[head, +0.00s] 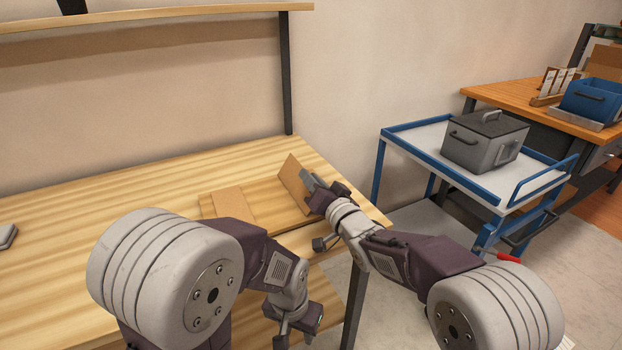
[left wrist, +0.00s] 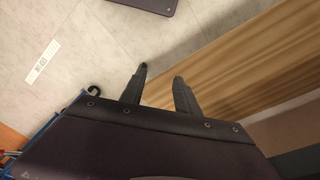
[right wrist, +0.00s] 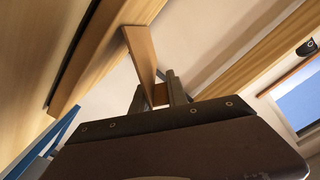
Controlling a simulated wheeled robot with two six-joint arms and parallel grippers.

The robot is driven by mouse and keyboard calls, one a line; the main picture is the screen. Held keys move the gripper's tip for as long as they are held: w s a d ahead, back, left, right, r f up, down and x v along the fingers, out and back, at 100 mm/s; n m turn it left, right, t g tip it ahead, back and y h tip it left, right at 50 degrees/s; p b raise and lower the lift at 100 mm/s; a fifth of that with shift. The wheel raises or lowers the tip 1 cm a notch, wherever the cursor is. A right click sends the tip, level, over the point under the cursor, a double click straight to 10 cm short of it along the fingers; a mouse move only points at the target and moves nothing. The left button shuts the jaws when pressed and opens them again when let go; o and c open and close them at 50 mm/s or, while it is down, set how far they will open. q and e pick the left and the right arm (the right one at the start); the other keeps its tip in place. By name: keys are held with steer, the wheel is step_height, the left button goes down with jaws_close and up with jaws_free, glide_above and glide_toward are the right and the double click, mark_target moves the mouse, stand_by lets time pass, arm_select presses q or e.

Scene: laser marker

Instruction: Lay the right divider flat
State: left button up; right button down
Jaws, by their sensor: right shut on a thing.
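The right divider (head: 293,184) is a brown cardboard panel standing tilted, not flat, on the workbench in the head view. My right gripper (head: 313,186) reaches it from the right and is shut on its edge. In the right wrist view the panel (right wrist: 142,52) rises between the fingers (right wrist: 157,92). Flat brown cardboard (head: 235,203) lies to its left on the bench, partly hidden by my left arm. My left gripper (head: 296,330) hangs low by the bench's front edge, empty. In the left wrist view its fingers (left wrist: 162,80) are apart.
The wooden workbench (head: 90,205) is mostly clear, with a grey object (head: 7,236) at the far left. A shelf (head: 160,14) runs above on a dark post. A blue-railed cart (head: 425,140) with a grey case (head: 484,141) stands to the right.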

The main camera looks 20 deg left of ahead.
arm_select(q)
steer(key=c, duration=0.4)
steer(key=shift+w+r+n, duration=0.1)
steer(key=shift+r+n, duration=0.15)
steer(key=shift+n, duration=0.35)
jaws_close()
steer(key=w+r+n+t+h, duration=0.3)
steer(key=r+n, duration=0.4)
steer(key=r, duration=0.8)
steer(key=w+r+n+t+h, duration=0.15)
steer(key=r+n+h, duration=0.45)
steer(key=r, duration=0.9)
steer(key=w+a+m+t+y, duration=0.1)
steer(key=w+a+m, duration=0.15)
steer(key=a, duration=0.45)
steer(key=w+a+m+t+y, duration=0.1)
steer(key=w+a+m+t, duration=0.15)
steer(key=a, duration=0.45)
glide_above(306, 213)
steer(key=shift+g, duration=0.4)
step_height(306, 213, down, 8)
steer(key=shift+d+r, duration=0.1)
steer(key=shift+r, duration=0.05)
